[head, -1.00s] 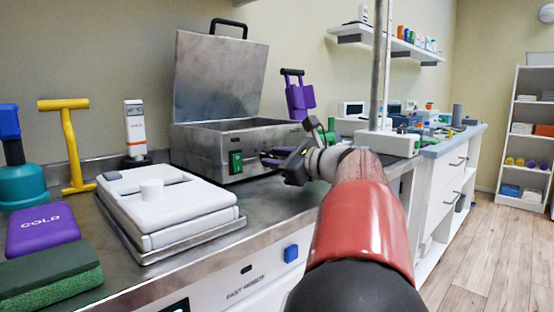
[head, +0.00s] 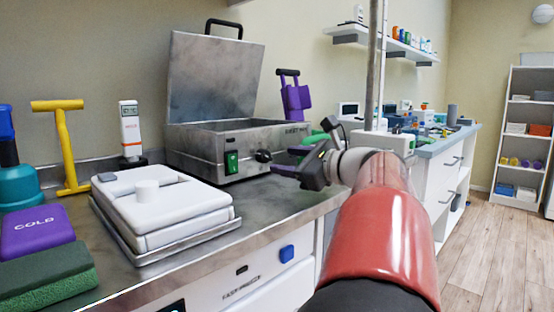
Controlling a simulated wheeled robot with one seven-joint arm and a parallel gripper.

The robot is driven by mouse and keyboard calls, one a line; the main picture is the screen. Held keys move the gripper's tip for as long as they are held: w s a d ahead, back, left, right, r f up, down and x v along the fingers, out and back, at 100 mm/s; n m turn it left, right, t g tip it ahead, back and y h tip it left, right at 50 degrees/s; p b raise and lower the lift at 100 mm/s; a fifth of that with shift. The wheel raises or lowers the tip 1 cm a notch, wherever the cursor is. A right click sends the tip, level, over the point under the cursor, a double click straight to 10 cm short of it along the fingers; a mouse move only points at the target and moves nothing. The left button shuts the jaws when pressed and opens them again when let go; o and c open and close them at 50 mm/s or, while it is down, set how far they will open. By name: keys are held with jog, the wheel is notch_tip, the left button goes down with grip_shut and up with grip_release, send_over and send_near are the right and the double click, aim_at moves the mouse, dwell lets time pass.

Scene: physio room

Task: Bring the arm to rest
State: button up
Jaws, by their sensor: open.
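My arm reaches forward from the lower right in the head view. My gripper (head: 294,172) is at its far end, pointing left, above the counter's front edge and just right of the steel heater box. Its jaws are open and I see nothing held in them. Purple and green parts show behind the gripper; I cannot tell what they belong to.
The open-lidded steel box (head: 232,147) stands at the back of the counter (head: 268,208). A white lidded unit on a tray (head: 165,210), a purple COLD pack (head: 38,230), a green block (head: 45,277) and a yellow T-handle (head: 68,150) are left. Floor (head: 485,250) is clear at right.

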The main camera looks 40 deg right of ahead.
jog(key=shift+s+d, duration=0.15)
jog(key=shift+s, duration=1.15)
jog(key=shift+r, duration=0.15)
